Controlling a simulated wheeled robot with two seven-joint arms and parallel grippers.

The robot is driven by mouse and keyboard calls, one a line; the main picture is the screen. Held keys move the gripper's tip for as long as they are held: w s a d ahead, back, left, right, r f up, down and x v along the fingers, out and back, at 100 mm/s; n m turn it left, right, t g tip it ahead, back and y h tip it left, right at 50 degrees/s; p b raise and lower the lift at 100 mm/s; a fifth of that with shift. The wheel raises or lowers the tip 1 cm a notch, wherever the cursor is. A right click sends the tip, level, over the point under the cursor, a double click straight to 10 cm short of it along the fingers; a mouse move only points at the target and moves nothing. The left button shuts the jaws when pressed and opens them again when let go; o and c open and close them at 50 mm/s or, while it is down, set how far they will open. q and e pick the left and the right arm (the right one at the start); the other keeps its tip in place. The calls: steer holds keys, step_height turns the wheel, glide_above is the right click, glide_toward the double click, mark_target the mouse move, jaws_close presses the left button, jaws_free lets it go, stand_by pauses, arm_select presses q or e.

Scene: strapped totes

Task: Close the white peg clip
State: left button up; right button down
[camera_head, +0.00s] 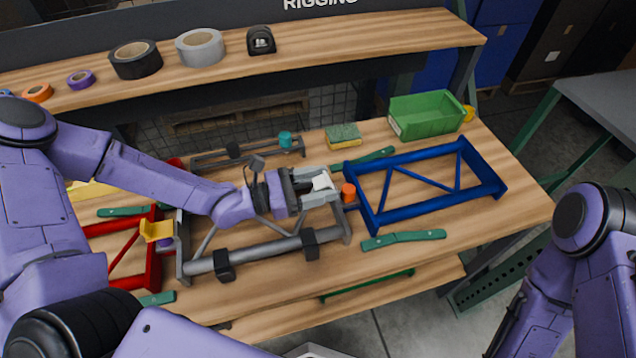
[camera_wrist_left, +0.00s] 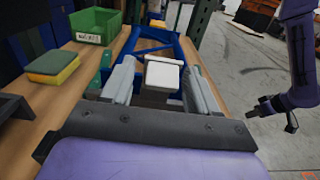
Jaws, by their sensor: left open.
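The white peg clip (camera_head: 322,183) sits near the right end of the grey frame (camera_head: 265,252), beside an orange cap. My left gripper (camera_head: 331,188) reaches in from the left at the clip, with its fingers apart. In the left wrist view the clip's white top (camera_wrist_left: 162,75) lies between the two open fingers, with a gap on each side. I cannot tell whether its lid is fully down; its lower part is dark and partly hidden. My right gripper (camera_wrist_left: 270,106) shows small at the right of the left wrist view, away from the bench; its jaw state is unclear.
A blue frame (camera_head: 435,206) lies right of the clip, and a red frame (camera_head: 154,270) lies left. Green straps (camera_head: 403,239) lie around them. A sponge (camera_head: 343,136) and a green bin (camera_head: 425,116) stand behind. The bench's right front corner is clear.

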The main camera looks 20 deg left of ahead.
arm_select(q)
steer(key=c, duration=0.9)
steer(key=shift+r, duration=0.1)
